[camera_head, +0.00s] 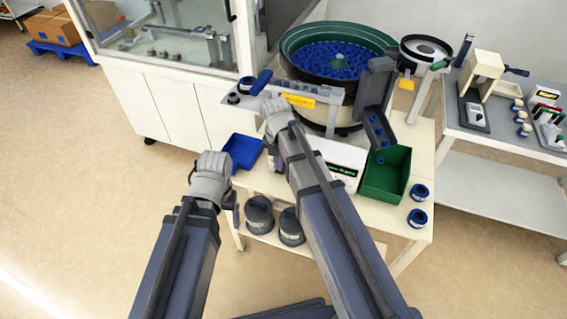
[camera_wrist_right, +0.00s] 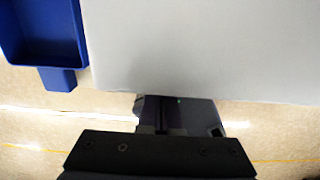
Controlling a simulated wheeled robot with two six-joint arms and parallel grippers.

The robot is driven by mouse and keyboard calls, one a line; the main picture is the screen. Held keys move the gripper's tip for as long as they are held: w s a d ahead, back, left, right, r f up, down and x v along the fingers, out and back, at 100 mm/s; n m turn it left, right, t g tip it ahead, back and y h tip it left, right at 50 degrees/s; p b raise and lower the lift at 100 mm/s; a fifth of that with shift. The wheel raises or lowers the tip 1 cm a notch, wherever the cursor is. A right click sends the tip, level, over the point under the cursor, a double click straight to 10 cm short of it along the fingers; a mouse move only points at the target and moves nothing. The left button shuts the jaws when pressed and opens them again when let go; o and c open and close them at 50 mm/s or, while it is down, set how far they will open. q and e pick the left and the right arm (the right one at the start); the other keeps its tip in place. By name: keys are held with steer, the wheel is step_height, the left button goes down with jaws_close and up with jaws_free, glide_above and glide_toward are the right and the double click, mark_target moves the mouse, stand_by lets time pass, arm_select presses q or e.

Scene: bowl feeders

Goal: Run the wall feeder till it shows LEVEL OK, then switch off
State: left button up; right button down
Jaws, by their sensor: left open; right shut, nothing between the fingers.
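A large green bowl feeder (camera_head: 300,38) full of blue parts stands on a white table, and a smaller round feeder (camera_head: 410,42) stands to its right. I cannot tell which is the wall feeder. A white control box (camera_head: 335,155) with a dark display (camera_head: 342,171) sits below the large bowl, partly behind my right arm; its green text is too small to read. My right gripper (camera_head: 270,103) is shut and empty in front of the large feeder's track; it also shows in the right wrist view (camera_wrist_right: 178,101). My left gripper (camera_head: 214,160) is open and empty, left of the table.
A blue bin (camera_head: 241,152) is on the table's left, and also in the right wrist view (camera_wrist_right: 42,60). A green bin (camera_head: 386,180) and blue-and-white spools (camera_head: 418,193) are on the right. A side bench (camera_head: 540,160) stands further right. Open floor lies left.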

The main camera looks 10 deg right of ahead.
steer(key=shift+a, duration=0.25)
steer(key=shift+d+r, duration=0.15)
steer(key=shift+r, duration=0.05)
steer(key=shift+r+p, duration=0.65)
steer(key=shift+p, duration=0.2)
